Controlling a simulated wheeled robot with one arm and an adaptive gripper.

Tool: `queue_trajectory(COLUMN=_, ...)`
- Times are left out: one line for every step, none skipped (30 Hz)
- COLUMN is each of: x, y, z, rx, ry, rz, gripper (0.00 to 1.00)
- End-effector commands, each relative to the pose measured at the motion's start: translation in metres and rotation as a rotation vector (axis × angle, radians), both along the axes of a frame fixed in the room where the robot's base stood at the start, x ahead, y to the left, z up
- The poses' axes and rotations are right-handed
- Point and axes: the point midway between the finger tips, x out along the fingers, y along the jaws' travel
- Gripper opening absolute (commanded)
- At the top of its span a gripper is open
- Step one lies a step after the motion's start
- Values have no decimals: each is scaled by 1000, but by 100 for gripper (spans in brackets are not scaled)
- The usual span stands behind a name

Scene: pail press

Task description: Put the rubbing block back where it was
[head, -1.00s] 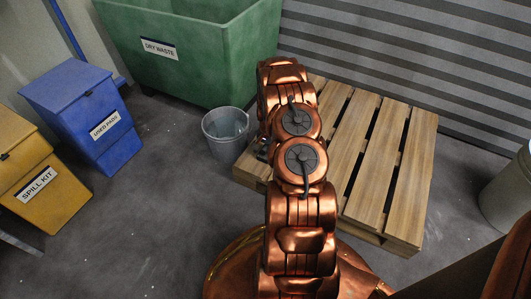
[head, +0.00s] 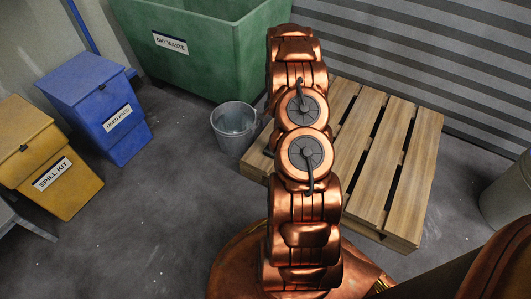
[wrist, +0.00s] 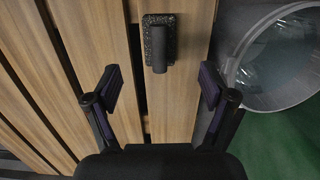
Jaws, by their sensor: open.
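The rubbing block (wrist: 160,42), a dark speckled pad with a black upright handle, rests on a plank of the wooden pallet (wrist: 190,20). It shows in the wrist view, near the top middle. My gripper (wrist: 161,86) is open and empty, its two fingers spread on either side of the image middle. The block lies ahead of the gap between the fingertips, apart from both. In the head view my arm hides the block and the gripper; the pallet (head: 424,160) shows right of the arm.
A grey metal pail (head: 234,124) stands on the floor beside the pallet; it also shows in the wrist view (wrist: 285,95). A green dry waste bin (head: 215,60), blue used pads bin (head: 95,95) and yellow spill kit bin (head: 45,165) stand left. The floor between is clear.

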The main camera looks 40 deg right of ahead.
Motion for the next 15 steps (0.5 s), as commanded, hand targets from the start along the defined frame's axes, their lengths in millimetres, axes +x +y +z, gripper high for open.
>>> queue_trajectory(x=3, y=6, z=9, rx=-1, ry=0, rz=17, gripper=83)
queue_trajectory(x=4, y=10, z=15, rx=-1, ry=-1, rz=30, gripper=83)
queue_trajectory(x=6, y=17, z=25, rx=-2, ry=-1, rz=51, gripper=83)
queue_trajectory(x=7, y=24, z=32, rx=0, ry=1, rz=70, gripper=83)
queue_trajectory(x=7, y=31, z=40, rx=2, ry=3, rz=88, gripper=83)
queue_trajectory(x=7, y=42, z=51, rx=5, ry=7, rz=114, gripper=83)
queue_trajectory(x=6, y=50, z=60, rx=7, ry=8, rz=136, gripper=83)
queue_trajectory(x=6, y=58, z=68, rx=10, ry=12, rz=156, gripper=83)
queue_trajectory(x=5, y=68, z=79, rx=13, ry=14, rz=183, gripper=83)
queue_trajectory(x=4, y=76, z=87, rx=14, ry=16, rz=203, gripper=83)
queue_trajectory(x=3, y=84, z=95, rx=17, ry=19, rz=224, gripper=83)
queue_trajectory(x=0, y=95, z=104, rx=21, ry=24, rz=251, gripper=83)
queue_trajectory(x=-1, y=103, z=112, rx=23, ry=26, rz=271, gripper=83)
queue_trajectory(x=-3, y=111, z=121, rx=23, ry=26, rz=292, gripper=83)
queue_trajectory(x=-5, y=121, z=130, rx=25, ry=28, rz=320, gripper=83)
